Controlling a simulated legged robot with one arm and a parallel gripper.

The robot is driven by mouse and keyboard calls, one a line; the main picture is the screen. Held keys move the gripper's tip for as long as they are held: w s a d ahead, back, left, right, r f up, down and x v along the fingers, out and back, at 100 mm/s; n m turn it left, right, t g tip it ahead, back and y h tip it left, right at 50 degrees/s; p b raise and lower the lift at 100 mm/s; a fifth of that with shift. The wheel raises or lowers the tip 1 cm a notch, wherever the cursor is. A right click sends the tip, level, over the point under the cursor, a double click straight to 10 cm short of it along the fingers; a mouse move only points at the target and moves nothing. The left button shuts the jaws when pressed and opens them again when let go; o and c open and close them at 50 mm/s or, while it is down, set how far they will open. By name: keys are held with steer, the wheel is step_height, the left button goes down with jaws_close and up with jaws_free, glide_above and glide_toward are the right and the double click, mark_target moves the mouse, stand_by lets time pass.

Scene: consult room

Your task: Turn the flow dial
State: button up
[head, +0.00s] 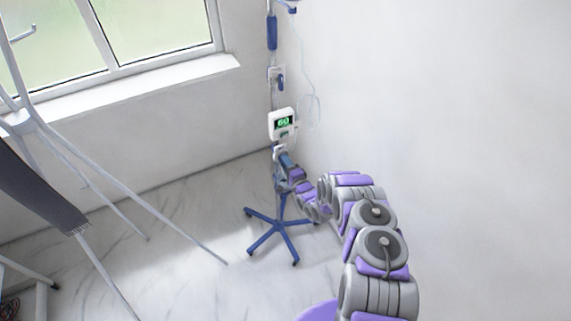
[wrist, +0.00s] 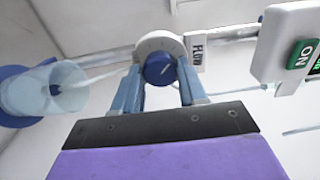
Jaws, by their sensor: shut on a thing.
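The flow dial (wrist: 159,68) is a dark blue knob with a pale pointer line, set on a round white scale plate next to a label reading FLOW (wrist: 196,52). My gripper (wrist: 160,78) has its two blue fingers on either side of the knob and is shut on it. In the head view my gripper (head: 284,160) is at the pole of the IV stand, just below the white pump box (head: 283,123) with its green display. The dial itself is too small and covered to make out there.
The IV stand's blue wheeled base (head: 280,228) stands on the floor below. A clear cup-like vessel (wrist: 45,90) is left of the dial in the wrist view. A wall is close on the right. A grey-framed item (head: 50,150) stands at left; open floor lies between.

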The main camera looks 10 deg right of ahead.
steer(key=shift+d+f, duration=0.1)
steer(key=shift+d, duration=0.1)
steer(key=o, duration=1.1)
steer(key=shift+w, duration=0.1)
steer(key=p+v, duration=0.1)
steer(key=v, duration=1.6)
steer(key=shift+s+d, duration=0.1)
steer(key=shift+s, duration=0.1)
